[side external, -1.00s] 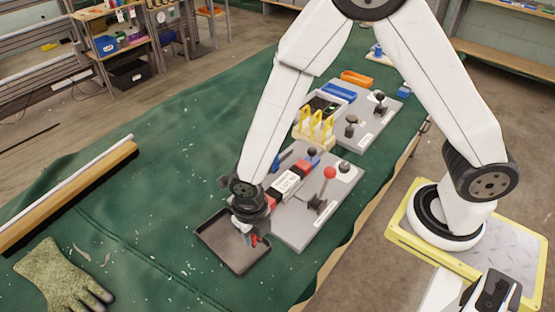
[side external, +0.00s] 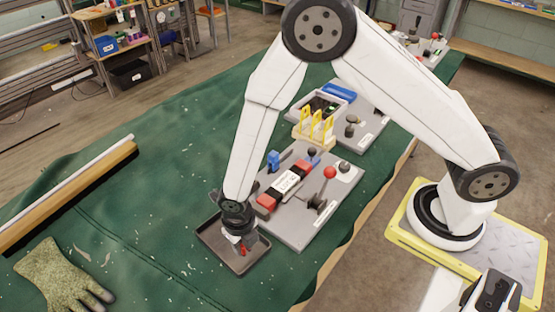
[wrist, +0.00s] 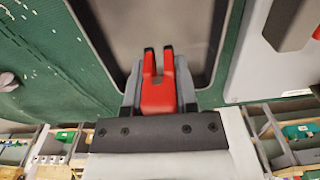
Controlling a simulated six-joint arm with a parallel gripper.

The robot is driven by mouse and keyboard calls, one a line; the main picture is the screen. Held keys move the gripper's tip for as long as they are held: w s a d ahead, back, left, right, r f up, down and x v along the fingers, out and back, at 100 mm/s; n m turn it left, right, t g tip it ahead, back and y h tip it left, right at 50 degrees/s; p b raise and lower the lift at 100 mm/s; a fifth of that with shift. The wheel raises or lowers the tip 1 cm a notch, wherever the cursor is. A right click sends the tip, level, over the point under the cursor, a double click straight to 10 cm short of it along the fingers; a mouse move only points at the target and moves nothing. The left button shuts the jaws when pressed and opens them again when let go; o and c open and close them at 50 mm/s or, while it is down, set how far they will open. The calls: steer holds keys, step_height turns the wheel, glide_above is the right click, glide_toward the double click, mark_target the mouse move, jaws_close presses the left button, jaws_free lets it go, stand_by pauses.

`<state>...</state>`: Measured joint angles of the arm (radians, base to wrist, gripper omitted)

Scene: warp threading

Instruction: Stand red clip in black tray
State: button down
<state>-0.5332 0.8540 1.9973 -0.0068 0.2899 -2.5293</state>
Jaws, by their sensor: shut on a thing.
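The black tray (side external: 218,249) lies flat on the green cloth at the left end of the grey board. My gripper (side external: 242,243) points down over the tray, inside its rim as seen from the side. It is shut on the red clip (side external: 244,252), which hangs upright below the fingers. In the wrist view the forked red clip (wrist: 158,96) sits between the two fingers of my gripper (wrist: 158,55), with the tray floor (wrist: 165,25) beyond it. I cannot tell whether the clip touches the tray floor.
A grey board (side external: 301,232) with a red-ended block (side external: 288,182) and a red-knobbed lever (side external: 330,173) stands right beside the tray. A yellow rack (side external: 315,128) is farther back. The cloth between is clear.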

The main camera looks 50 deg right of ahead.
steer(key=shift+f, duration=0.5)
steer(key=shift+f, duration=0.15)
steer(key=shift+c, duration=2)
jaws_free()
steer(key=shift+r, duration=6.15)
